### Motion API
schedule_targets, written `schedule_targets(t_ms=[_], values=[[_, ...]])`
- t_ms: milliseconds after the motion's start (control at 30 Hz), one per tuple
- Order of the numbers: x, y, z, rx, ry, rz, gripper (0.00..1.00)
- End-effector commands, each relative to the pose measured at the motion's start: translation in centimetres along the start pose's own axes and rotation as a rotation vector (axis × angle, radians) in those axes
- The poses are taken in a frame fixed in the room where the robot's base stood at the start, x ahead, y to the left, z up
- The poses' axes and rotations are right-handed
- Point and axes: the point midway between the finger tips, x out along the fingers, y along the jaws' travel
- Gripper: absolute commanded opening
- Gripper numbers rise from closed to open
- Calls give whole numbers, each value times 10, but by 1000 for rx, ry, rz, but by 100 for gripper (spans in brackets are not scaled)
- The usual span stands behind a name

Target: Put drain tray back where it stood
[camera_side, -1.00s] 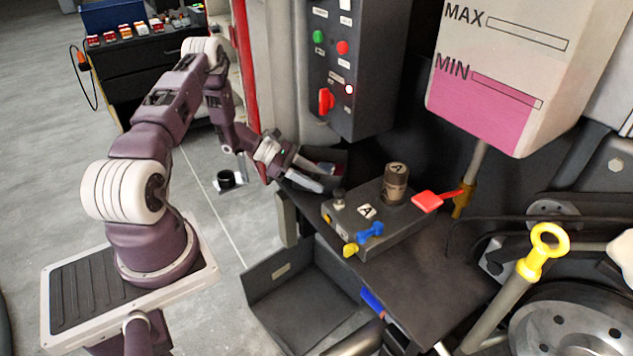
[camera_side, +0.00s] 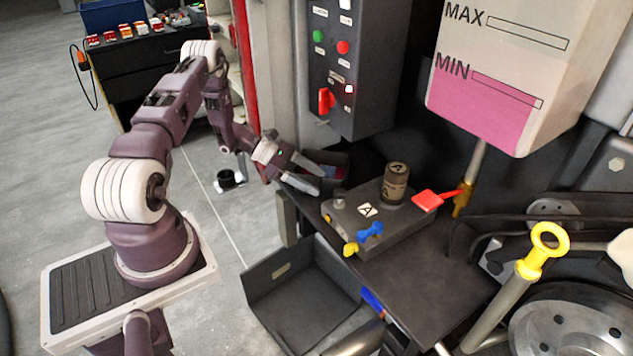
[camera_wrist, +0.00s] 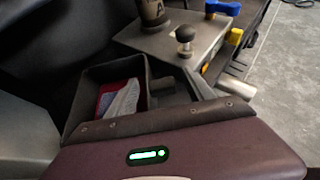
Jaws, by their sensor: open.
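A dark open tray (camera_side: 280,299) with a small pale label on its inner wall sits low in front of the bench; I take it to be the drain tray. It looks empty, and its near part is cut off by the picture's bottom edge. My gripper (camera_side: 320,180) is open above the bench's far left corner, well above and behind this tray.
A control box (camera_side: 355,75) hangs above. A yellow-ringed dipstick (camera_side: 540,250) rises at right. Open floor lies left.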

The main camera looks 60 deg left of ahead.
Motion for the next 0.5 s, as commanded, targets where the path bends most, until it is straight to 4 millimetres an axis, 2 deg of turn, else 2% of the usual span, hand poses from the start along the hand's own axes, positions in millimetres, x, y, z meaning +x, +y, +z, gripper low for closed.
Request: schedule_targets(t_ms=[200, 300, 467, 500], values=[[-61, 1, 0, 1, 2, 6, 62], [-84, 1, 0, 1, 2, 4, 62], [-104, 0, 1, 2, 0, 0, 62], [-105, 0, 7, 17, 5, -9, 62]])
